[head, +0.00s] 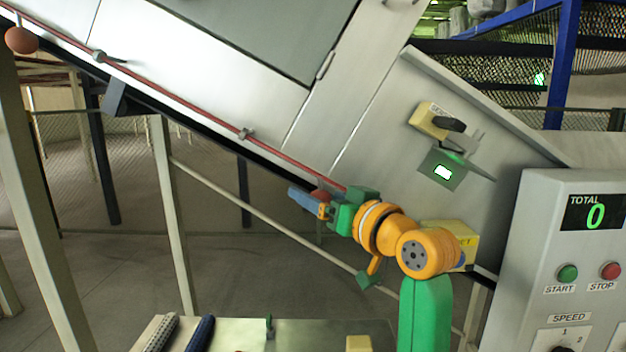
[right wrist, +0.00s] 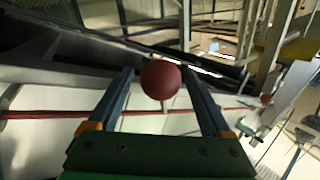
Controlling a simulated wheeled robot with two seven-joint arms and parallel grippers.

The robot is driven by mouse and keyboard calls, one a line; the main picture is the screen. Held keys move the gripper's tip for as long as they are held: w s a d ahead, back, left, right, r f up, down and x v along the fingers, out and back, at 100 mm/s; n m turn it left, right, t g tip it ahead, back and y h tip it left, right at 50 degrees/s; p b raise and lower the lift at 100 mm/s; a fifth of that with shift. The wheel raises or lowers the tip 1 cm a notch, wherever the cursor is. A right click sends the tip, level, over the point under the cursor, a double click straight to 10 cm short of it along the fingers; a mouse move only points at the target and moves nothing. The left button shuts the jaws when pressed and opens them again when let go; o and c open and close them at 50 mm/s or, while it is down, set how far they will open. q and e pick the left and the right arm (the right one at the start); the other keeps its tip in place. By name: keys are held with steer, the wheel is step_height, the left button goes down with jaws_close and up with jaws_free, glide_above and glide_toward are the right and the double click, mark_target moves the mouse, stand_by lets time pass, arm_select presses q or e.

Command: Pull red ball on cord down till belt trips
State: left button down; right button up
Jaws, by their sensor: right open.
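A red cord (head: 190,105) runs slantwise along the lower edge of the grey conveyor housing. A red ball (head: 320,195) hangs at its lower right part, partly hidden by my right gripper (head: 304,200). In the right wrist view the red ball (right wrist: 160,79) sits between the two open blue fingers of my right gripper (right wrist: 157,76), with gaps on both sides. The cord (right wrist: 60,114) passes behind the fingers there. A second, orange-red ball (head: 21,40) hangs at the far upper left. My left gripper is not in view.
A grey control box (head: 535,230) with START and STOP buttons and a display reading 0 stands at the right. A yellow switch (head: 432,119) and a small lit box (head: 441,172) are on the housing. A bench top (head: 300,335) lies below.

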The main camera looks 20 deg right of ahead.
steer(key=w, duration=0.2)
steer(key=w+a+f, duration=0.1)
steer(key=shift+a, duration=0.1)
steer(key=shift+s+r, duration=0.15)
steer(key=c, duration=0.7)
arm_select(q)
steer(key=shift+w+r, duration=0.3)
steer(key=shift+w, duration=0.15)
arm_select(e)
jaws_close()
